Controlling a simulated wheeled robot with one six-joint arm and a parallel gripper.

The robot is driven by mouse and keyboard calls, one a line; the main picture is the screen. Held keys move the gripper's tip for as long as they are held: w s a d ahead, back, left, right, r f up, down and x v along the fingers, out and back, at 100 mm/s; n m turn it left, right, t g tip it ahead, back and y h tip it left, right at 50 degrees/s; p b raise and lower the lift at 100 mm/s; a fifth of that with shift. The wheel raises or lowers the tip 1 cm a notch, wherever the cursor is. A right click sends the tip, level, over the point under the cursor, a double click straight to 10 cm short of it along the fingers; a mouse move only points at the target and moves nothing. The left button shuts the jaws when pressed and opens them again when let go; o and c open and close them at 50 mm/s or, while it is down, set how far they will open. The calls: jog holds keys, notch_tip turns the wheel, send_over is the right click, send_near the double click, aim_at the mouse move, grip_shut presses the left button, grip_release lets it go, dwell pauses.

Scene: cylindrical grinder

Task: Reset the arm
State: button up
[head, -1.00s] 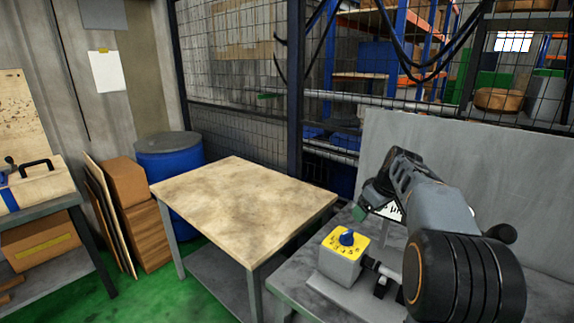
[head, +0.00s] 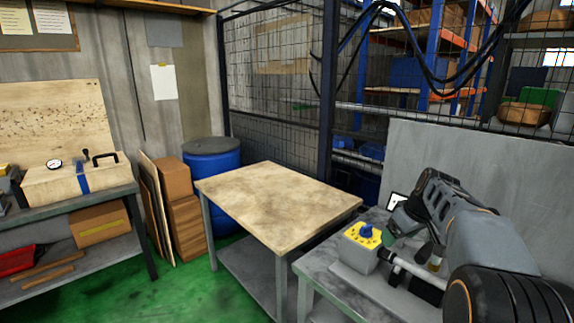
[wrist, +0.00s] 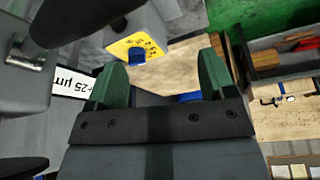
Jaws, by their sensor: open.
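My arm reaches in from the lower right of the head view, above the grey machine table. My gripper shows in the wrist view (wrist: 157,85) with its two green fingers spread apart and nothing between them. In the head view its green fingertips (head: 396,228) are partly hidden by my own arm. A grey box with a yellow dial plate and blue knob (head: 366,235) stands just left of the gripper. The box also shows in the wrist view (wrist: 137,47), beyond the fingertips and apart from them.
A bare wooden-topped table (head: 275,200) stands left of the machine. Behind it are a blue barrel (head: 212,165) and cardboard boxes (head: 183,215). A workbench (head: 95,200) with a wooden case stands at the far left. A grey panel (head: 480,170) rises behind the arm. Green floor is clear between the benches.

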jog(key=s+a+f+m, duration=0.1)
jog(key=s+a, duration=0.3)
jog(key=s, duration=0.4)
jog(key=s+a+f+m+h, duration=0.1)
jog(key=s+a+f+m, duration=0.1)
jog(key=s+a+f, duration=0.2)
jog(key=s+a+f+m, duration=0.2)
jog(key=s+a, duration=0.3)
jog(key=s, duration=0.6)
jog(key=shift+s+f+h+p, duration=0.3)
jog(key=shift+f+h+p, duration=0.1)
jog(key=shift+f, duration=0.1)
